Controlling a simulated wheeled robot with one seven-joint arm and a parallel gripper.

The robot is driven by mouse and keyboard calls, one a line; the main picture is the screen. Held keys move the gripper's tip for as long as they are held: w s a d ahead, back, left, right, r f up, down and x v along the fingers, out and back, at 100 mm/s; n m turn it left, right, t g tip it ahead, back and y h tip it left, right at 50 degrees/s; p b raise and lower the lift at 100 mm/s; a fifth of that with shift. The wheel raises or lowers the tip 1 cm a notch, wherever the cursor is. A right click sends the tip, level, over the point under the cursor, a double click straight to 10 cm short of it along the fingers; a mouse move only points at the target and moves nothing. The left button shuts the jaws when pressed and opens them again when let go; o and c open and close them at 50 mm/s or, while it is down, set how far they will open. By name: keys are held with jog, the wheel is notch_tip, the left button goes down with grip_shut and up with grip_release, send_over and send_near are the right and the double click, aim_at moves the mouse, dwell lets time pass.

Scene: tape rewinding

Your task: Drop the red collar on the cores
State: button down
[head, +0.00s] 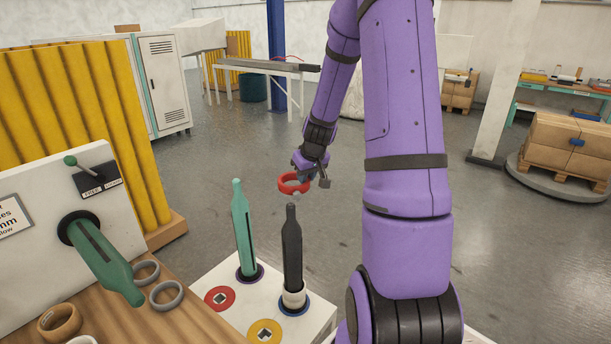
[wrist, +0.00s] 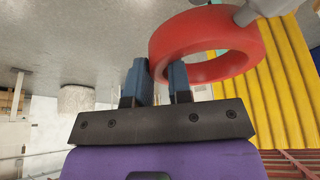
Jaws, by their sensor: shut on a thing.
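The red collar (head: 284,187) is a thick ring held in the air by my gripper (head: 304,177), above and near the tip of the dark spindle. In the wrist view, the two blue fingers (wrist: 160,84) are shut on the wall of the red collar (wrist: 216,72), one inside and one outside it. A small pale grey piece shows at the collar's side in both views. The dark spindle (head: 292,248) stands upright on a white stand, with pale rings (head: 293,298), perhaps cores, around its foot. A green spindle (head: 243,232) stands to its left, without visible rings.
The white stand (head: 213,275) also bears a red disc (head: 220,298) and a yellow disc (head: 265,332). At left, a panel carries another green spindle (head: 103,262), pointing outward above a wooden bench with grey rings (head: 166,294) and a brown ring (head: 59,322). The floor behind is open.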

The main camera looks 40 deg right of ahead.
notch_tip(320, 180, down, 12)
jog(key=shift+r, duration=0.15)
dwell(1.0)
jog(key=c, duration=1)
grip_release()
jog(key=shift+o, duration=0.2)
jog(key=shift+r, duration=0.1)
jog(key=v, duration=1)
jog(key=shift+r, duration=0.3)
jog(key=shift+s, duration=0.15)
